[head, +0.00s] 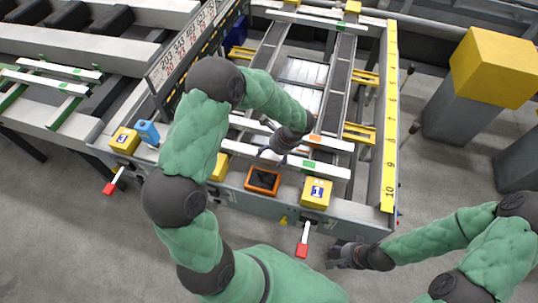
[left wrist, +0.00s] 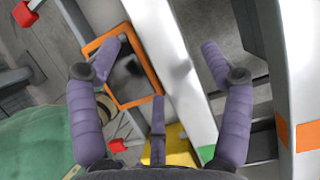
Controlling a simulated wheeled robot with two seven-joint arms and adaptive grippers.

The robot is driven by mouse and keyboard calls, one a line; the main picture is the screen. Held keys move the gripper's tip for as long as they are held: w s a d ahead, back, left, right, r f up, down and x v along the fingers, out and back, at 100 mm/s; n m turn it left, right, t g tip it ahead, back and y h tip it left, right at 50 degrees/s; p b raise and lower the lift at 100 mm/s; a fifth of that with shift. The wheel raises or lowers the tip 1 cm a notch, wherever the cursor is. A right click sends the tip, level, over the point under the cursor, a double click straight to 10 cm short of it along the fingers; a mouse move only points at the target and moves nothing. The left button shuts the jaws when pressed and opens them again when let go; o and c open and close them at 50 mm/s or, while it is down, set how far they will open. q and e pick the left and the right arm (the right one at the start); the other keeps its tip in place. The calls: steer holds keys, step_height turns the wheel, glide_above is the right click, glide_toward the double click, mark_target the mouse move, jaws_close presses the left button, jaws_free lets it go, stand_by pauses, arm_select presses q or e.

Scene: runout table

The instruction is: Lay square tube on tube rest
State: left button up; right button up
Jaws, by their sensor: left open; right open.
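A white square tube (head: 328,171) with a green band lies across the near part of the runout table (head: 357,222). A second white tube (head: 335,143) with an orange mark lies just behind it. My left gripper (head: 285,145) is over these tubes, partly hiding them. In the left wrist view its open fingers (left wrist: 160,55) spread on either side of the near tube (left wrist: 178,65), with nothing clamped; the second tube (left wrist: 292,60) is at the right. My right gripper (head: 343,254) is open and empty, off the table's front edge. I cannot tell which part is the tube rest.
An orange-framed device (head: 262,181) and a yellow box (head: 316,193) sit on the front rail. Yellow brackets (head: 358,132) line the right side by a numbered yellow scale (head: 390,120). More tubes (head: 45,80) lie on the left. A yellow-topped post (head: 493,67) stands right.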

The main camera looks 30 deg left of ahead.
mark_target(269, 156)
arm_select(q)
steer(key=p+v, duration=0.1)
steer(key=v, duration=0.6)
steer(key=shift+s+a, duration=0.15)
steer(key=shift+s, duration=0.05)
steer(key=shift+o, duration=0.5)
steer(key=shift+r+p, duration=0.3)
steer(key=shift+p, duration=0.05)
steer(key=p, duration=0.2)
steer(key=w+p, duration=0.1)
steer(key=p, duration=0.1)
steer(key=shift+d+r, duration=0.15)
steer(key=shift+d, duration=0.15)
steer(key=shift+p, duration=0.35)
steer(key=b+x, duration=0.1)
steer(key=x, duration=0.5)
steer(key=shift+s+b+x, duration=0.2)
steer(key=shift+b+x, duration=0.35)
steer(key=shift+x, duration=2.15)
steer(key=shift+r, duration=0.1)
jaws_close()
steer(key=shift+w+r, duration=0.1)
